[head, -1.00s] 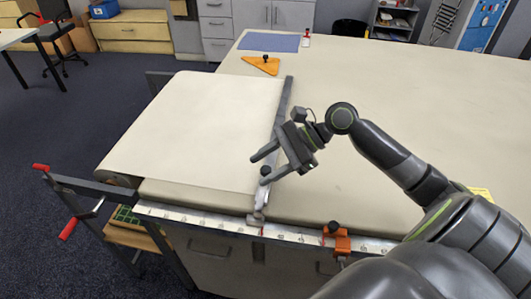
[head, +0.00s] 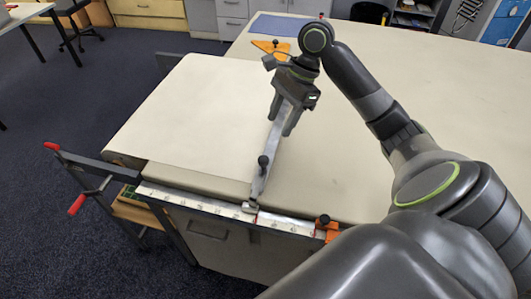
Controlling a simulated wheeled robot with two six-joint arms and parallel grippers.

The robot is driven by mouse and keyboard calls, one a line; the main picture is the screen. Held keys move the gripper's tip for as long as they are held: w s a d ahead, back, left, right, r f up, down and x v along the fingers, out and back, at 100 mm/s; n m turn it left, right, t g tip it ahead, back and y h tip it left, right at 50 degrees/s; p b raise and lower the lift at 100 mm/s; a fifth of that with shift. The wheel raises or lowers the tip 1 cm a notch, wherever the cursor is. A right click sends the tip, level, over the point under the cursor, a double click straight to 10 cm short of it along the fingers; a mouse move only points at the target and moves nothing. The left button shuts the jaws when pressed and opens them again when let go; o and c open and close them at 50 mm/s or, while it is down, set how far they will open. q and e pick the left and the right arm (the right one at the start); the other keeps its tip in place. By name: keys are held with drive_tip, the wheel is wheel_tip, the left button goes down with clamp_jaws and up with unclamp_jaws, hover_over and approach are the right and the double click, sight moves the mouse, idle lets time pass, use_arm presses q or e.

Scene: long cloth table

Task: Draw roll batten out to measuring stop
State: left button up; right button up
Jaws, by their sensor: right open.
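The roll batten (head: 264,175), a grey metal bar with a black knob (head: 262,162), lies across the table along the right edge of the pale cloth (head: 190,115). Its near end meets the white measuring rule (head: 185,202) on the table's front edge. The measuring stop (head: 330,232), an orange clamp with a dark knob, sits on the rule to the right, apart from the batten. My right gripper (head: 282,122) is open and points down at the batten beyond the knob, one finger to each side in the picture. I cannot tell if it touches. My left gripper is out of view.
An orange triangle (head: 271,48) with a black knob and a blue mat (head: 285,25) lie on the far tabletop. A red-handled crank (head: 92,195) and frame stand at the left. The tabletop (head: 345,150) between batten and stop is clear.

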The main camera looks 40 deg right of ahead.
sight(264, 158)
drive_tip(key=x, duration=1.1)
drive_tip(key=shift+a+f+b, duration=0.15)
drive_tip(key=shift+f+b, duration=0.05)
drive_tip(key=shift+b, duration=0.2)
drive_tip(key=shift+c, duration=0.2)
clamp_jaws()
